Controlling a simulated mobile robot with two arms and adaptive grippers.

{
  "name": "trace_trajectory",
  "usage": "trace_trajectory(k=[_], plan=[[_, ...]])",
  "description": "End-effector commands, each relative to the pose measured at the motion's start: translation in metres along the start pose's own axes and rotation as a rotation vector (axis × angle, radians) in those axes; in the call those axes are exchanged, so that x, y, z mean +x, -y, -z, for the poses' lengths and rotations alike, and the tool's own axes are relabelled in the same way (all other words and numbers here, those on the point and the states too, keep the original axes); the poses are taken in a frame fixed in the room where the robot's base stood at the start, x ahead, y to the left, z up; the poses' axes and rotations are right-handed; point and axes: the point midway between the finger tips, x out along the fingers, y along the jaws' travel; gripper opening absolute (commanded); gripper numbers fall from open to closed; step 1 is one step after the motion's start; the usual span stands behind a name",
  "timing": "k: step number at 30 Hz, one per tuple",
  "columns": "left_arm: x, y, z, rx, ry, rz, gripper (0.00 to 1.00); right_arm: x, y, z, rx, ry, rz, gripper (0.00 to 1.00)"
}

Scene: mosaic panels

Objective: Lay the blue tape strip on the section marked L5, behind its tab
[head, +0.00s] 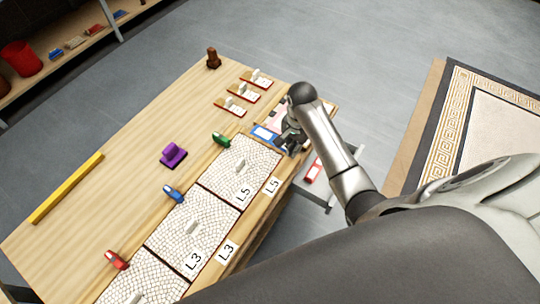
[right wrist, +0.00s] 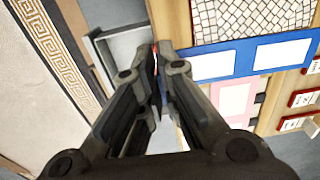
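A flat blue strip with white patches (head: 265,132), which looks like the blue tape strip, lies past the far end of the L5 section. It also shows in the right wrist view (right wrist: 240,61). The L5 section (head: 222,181) is a mosaic panel with a small white tab (head: 240,166) near its middle. My right gripper (head: 288,147) is at the strip's table-edge end. In the right wrist view its fingers (right wrist: 158,60) are close together, with a thin red and white sliver between them. I cannot tell whether they hold anything. My left gripper is not in view.
The L3 panel (head: 180,252) adjoins L5. Small green (head: 221,139), blue (head: 174,193) and red (head: 116,260) items line the panels. A purple block (head: 173,155) and a yellow bar (head: 68,187) lie on the table. An open drawer (head: 325,193) holds a red piece (head: 313,172).

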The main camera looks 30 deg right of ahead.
Motion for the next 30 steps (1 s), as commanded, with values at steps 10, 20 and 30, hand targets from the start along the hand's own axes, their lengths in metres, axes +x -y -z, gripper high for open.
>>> trace_trajectory(k=[10,20,30], plan=[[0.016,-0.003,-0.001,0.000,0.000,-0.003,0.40,0.053,0.057,-0.009,-0.001,0.001,0.000,0.00],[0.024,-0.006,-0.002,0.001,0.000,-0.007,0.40,0.076,0.073,-0.012,-0.001,0.000,0.000,0.00],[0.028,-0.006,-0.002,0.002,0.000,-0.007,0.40,0.100,0.071,-0.011,-0.001,-0.001,0.001,0.00]])
